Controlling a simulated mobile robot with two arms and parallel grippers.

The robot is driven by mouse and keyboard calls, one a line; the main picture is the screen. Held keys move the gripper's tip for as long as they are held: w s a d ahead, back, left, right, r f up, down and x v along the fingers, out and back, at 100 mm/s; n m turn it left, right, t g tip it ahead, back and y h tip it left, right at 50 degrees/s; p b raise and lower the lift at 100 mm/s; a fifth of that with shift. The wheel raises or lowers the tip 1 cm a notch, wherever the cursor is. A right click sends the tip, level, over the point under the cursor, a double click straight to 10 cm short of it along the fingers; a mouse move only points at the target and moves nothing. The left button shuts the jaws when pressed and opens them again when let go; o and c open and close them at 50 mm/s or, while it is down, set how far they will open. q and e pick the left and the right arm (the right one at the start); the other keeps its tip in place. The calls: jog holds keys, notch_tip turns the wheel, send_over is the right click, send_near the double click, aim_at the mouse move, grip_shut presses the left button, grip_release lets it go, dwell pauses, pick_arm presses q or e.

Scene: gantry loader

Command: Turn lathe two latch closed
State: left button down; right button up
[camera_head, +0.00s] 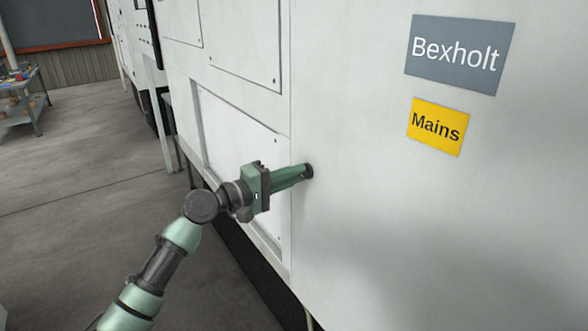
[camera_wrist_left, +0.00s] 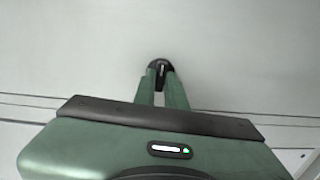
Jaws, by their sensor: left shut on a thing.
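A small black latch (camera_head: 308,171) sits on the white cabinet side, at the tips of my left gripper. My left gripper (camera_head: 304,172) reaches it from the left and is shut on it. In the left wrist view the dark latch (camera_wrist_left: 160,70) shows between the two green fingertips (camera_wrist_left: 160,80). The fingers hide part of the latch, so I cannot tell how it is turned. My right gripper is not in view.
The white cabinet (camera_head: 380,220) carries a grey "Bexholt" sign (camera_head: 460,54) and a yellow "Mains" label (camera_head: 437,127). A wheeled cart (camera_head: 22,100) with several items stands far left. The floor (camera_head: 80,190) at left is clear.

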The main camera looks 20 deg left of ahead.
pick_arm(q)
jog(key=shift+a+n, duration=0.1)
jog(key=shift+n, duration=0.4)
jog(key=c, duration=1.5)
grip_release()
jog(key=shift+o, duration=0.2)
jog(key=b+v, duration=0.3)
jog(key=v, duration=0.4)
jog(key=shift+s+a, duration=0.25)
jog(key=shift+s, duration=0.05)
